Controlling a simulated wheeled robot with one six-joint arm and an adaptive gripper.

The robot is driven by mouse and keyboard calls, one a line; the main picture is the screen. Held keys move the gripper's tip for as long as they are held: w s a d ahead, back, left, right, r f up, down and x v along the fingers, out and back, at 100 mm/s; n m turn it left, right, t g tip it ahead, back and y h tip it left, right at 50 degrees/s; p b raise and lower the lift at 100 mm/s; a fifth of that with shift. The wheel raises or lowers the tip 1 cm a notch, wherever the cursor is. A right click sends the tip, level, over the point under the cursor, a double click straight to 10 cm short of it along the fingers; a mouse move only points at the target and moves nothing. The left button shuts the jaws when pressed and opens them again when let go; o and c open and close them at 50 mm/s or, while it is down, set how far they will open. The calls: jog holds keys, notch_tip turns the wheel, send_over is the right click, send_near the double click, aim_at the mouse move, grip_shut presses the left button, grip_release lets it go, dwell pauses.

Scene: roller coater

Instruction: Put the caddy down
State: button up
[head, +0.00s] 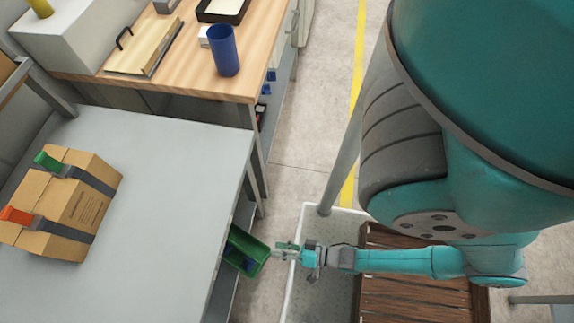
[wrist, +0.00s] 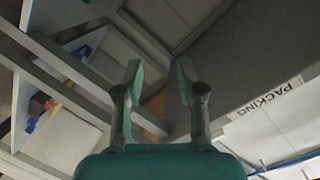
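A green open-topped caddy (head: 257,264) with blue things inside shows in the head view, beside the right edge of the grey table and tilted in the picture. My gripper (head: 279,250) is just right of it, its fingers pointing left. In the head view I cannot tell whether they touch the caddy. In the wrist view my gripper (wrist: 158,75) has its two fingers apart, with a clear gap and nothing visible held between the tips. I cannot make out the caddy surely in the wrist view.
The grey table (head: 165,190) has wide clear room; a carton (head: 85,200) with green and orange tape dispensers sits at its left. A wooden bench (head: 185,70) behind holds a blue cup (head: 224,52). A PACKING label (wrist: 272,100) shows at right in the wrist view.

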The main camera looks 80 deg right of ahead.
notch_tip(320, 180, up, 33)
jog(key=s+n+g, duration=0.1)
jog(key=s+n, duration=0.1)
jog(key=n, duration=0.7)
jog(key=shift+s, duration=0.1)
jog(key=c, duration=0.4)
jog(key=n+g, duration=1.4)
jog(key=g, duration=0.1)
send_over(260, 268)
jog(key=shift+f, duration=22)
jog(key=shift+c, duration=0.2)
jog(key=shift+f, duration=0.1)
notch_tip(260, 268, down, 11)
jog(key=shift+r, duration=0.2)
jog(key=shift+c, duration=0.3)
